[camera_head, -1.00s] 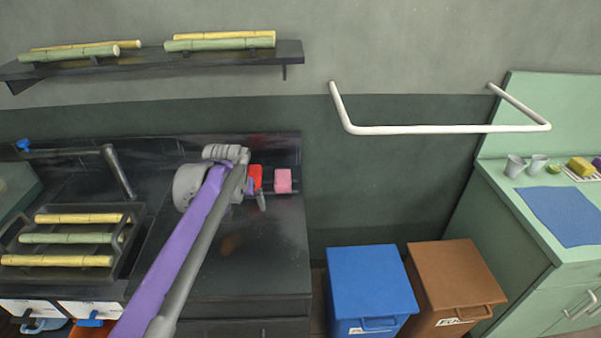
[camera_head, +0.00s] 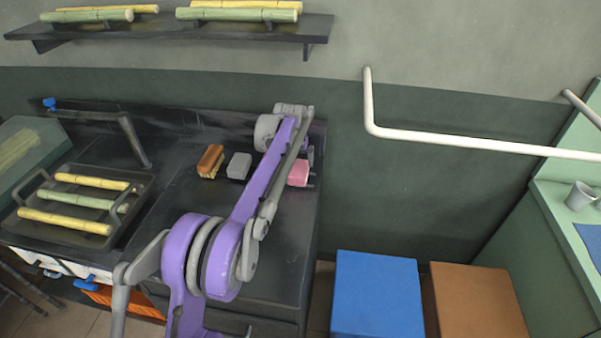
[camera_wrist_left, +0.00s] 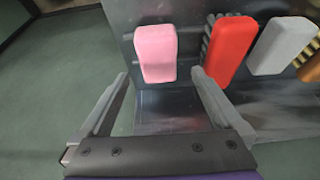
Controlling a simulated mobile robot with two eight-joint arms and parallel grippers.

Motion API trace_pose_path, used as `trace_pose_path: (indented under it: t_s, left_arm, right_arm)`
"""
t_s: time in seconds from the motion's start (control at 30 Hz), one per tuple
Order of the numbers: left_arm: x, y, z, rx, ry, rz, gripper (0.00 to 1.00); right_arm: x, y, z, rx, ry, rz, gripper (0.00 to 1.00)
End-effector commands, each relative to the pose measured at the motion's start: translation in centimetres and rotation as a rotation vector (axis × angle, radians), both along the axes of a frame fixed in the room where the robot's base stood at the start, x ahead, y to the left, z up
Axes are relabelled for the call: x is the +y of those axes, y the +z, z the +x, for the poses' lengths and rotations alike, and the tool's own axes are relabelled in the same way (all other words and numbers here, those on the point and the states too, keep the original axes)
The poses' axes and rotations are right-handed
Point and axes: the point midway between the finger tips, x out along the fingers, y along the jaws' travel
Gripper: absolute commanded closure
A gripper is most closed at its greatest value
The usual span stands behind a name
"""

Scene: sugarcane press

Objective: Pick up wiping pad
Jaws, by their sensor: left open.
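A pink pad (camera_head: 298,173), which looks like the wiping pad, is on the dark counter near its right end. In the left wrist view the pink pad (camera_wrist_left: 155,48) is ahead of the gap between my fingers, with a red block (camera_wrist_left: 230,48) to its right. My left gripper (camera_wrist_left: 160,74) is open and empty, its fingertips on either side of the pink pad's lower part in the picture. I cannot tell whether they touch it. In the head view my left arm hides the red block and most of the gripper. My right gripper is out of view.
A grey block (camera_head: 239,166) and a brown brush (camera_head: 210,160) are left of my arm. A black tray (camera_head: 150,200) of cane is at left, a shelf (camera_head: 250,34) above. A white rail (camera_head: 480,144) juts from the wall; blue (camera_head: 376,295) and brown (camera_head: 478,300) bins stand below.

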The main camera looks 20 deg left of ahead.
Motion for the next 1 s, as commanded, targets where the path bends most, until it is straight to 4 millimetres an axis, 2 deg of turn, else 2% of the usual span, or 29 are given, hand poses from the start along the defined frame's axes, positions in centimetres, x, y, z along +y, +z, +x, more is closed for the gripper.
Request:
trace_pose_path:
  t_s: [0.1, 0.33, 0.53, 0.8, 0.87, 1.0]
  left_arm:
    - [0.1, -1.7, 0.7, 0.000, -0.001, 0.000, 0.00]
    - [0.2, -3.5, 1.2, 0.000, -0.001, 0.000, 0.00]
    - [0.4, -6.3, 2.2, 0.000, -0.001, 0.000, 0.00]
    - [0.4, -7.0, 2.5, 0.000, -0.001, 0.000, 0.00]
    - [0.4, -7.0, 2.5, 0.000, 0.000, 0.000, 0.07]
    - [0.4, -6.9, 2.5, 0.000, -0.001, 0.000, 0.32]
  right_arm:
    - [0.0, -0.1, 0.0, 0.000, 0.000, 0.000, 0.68]
    - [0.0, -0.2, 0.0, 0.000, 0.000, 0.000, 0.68]
    - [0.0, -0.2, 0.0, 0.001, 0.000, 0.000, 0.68]
    - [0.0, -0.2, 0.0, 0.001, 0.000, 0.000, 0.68]
    - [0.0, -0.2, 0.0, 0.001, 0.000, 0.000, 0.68]
    - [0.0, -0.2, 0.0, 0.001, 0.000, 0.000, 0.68]
